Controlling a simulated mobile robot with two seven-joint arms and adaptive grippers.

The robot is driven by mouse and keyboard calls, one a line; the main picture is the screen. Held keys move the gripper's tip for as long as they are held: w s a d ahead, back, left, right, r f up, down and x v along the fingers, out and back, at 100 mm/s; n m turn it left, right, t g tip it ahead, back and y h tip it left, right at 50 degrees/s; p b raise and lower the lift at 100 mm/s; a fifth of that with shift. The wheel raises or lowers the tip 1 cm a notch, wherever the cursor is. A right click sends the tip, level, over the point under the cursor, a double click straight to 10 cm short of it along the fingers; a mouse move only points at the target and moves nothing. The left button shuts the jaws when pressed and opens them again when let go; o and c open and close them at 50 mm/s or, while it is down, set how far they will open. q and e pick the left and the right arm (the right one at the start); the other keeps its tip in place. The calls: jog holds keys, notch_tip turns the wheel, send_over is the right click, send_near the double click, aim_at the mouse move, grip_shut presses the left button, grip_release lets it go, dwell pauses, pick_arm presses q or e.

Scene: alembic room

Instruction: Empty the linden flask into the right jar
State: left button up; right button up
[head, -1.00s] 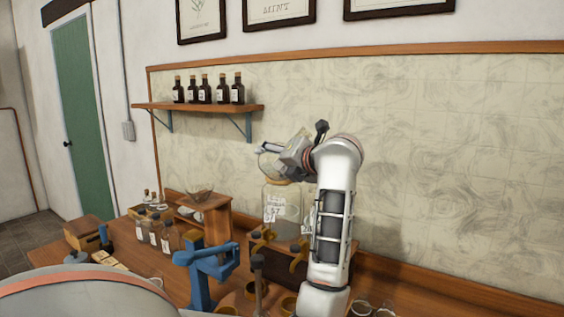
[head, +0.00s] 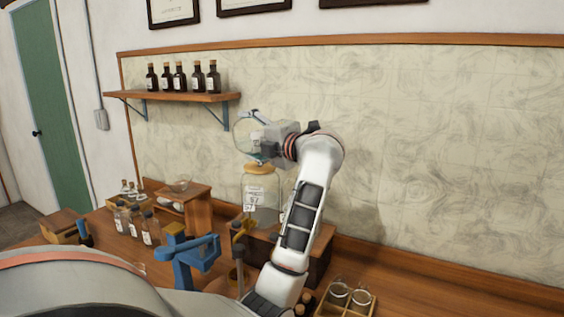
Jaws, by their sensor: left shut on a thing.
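My left gripper (head: 258,137) is shut on a round clear glass flask (head: 243,140), held above a tall glass jar. The flask's label is too small to read, so I cannot tell whether it is the linden one. The jar (head: 262,190) has a tan rim or lid and a white label, and stands on a raised wooden stand at the back of the bench. Something pale shows just right of the jar, mostly hidden by my left arm; I cannot tell if it is a second jar. My right gripper is not in view.
Several small bottles (head: 136,224) and a small wooden stand (head: 190,205) are to the left. A tray with round glassware (head: 350,298) is at the front right. A wall shelf (head: 180,97) holds several dark bottles.

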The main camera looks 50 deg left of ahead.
aim_at(253, 120)
pick_arm(q)
jog(key=shift+r, duration=0.2)
dwell(0.4)
jog(key=shift+d+r+m+p, duration=0.15)
jog(key=shift+r+m+p, duration=0.35)
jog(key=shift+p, duration=0.3)
dwell(1.2)
jog(key=shift+w+r+m+y, duration=0.15)
jog(key=shift+r+m+y, duration=0.35)
jog(key=shift+r+m, duration=0.45)
dwell(2.5)
jog(key=shift+w+d+r+m, duration=0.15)
jog(key=shift+r+m, duration=0.3)
dwell(0.8)
jog(key=shift+w+d+r+m+y, duration=0.1)
jog(key=shift+w+r+m+y, duration=0.1)
jog(key=shift+r+m+y, duration=0.25)
